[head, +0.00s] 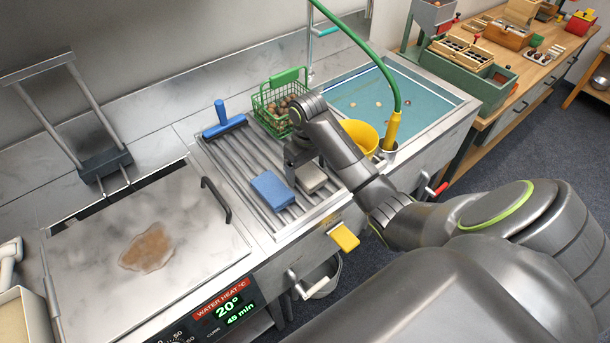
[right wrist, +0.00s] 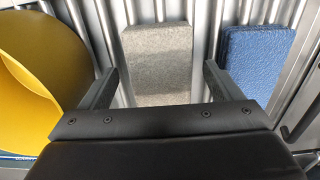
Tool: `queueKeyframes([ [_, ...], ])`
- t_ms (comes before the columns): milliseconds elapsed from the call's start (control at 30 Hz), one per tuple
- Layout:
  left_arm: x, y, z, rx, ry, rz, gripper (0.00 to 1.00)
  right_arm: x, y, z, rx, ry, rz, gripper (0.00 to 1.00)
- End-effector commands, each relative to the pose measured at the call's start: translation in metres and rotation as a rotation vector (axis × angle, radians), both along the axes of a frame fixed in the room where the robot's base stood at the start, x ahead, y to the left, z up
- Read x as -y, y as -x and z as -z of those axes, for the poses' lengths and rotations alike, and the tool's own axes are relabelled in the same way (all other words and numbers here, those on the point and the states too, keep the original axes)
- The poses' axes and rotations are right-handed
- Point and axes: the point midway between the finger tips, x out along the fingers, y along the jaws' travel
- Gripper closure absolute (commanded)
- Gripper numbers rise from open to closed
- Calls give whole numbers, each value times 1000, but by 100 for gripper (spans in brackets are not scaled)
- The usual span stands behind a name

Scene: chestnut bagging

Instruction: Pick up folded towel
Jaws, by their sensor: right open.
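In the right wrist view, the open fingers of my right gripper (right wrist: 159,75) point toward the near part of the grey towel (right wrist: 157,45), one finger to each side. The gap between them is empty, and I cannot tell the exact height above the towel. The blue block (right wrist: 258,55) is right of the right finger. My left gripper is not in view.
A yellow bucket (head: 360,134) stands close to the towel and also shows left of the fingers in the wrist view (right wrist: 35,85). A green basket of chestnuts (head: 279,102) and a blue squeegee (head: 224,121) are behind. The steel lid (head: 100,240) at left is clear except a brown stain.

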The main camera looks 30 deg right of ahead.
Motion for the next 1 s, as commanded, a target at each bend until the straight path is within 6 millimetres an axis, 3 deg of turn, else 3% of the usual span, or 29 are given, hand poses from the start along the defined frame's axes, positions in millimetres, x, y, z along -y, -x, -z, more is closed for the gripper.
queueKeyframes([
  [133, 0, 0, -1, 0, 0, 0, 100, 0, 0, -1, 0, 0, 0, 15],
  [500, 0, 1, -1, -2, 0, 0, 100, 0, 0, -1, 0, 0, 0, 63],
  [800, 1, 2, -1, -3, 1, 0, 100, 0, 0, -3, 1, 0, 0, 63],
  [1000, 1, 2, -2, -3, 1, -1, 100, 1, -1, -21, 3, 1, -1, 63],
])
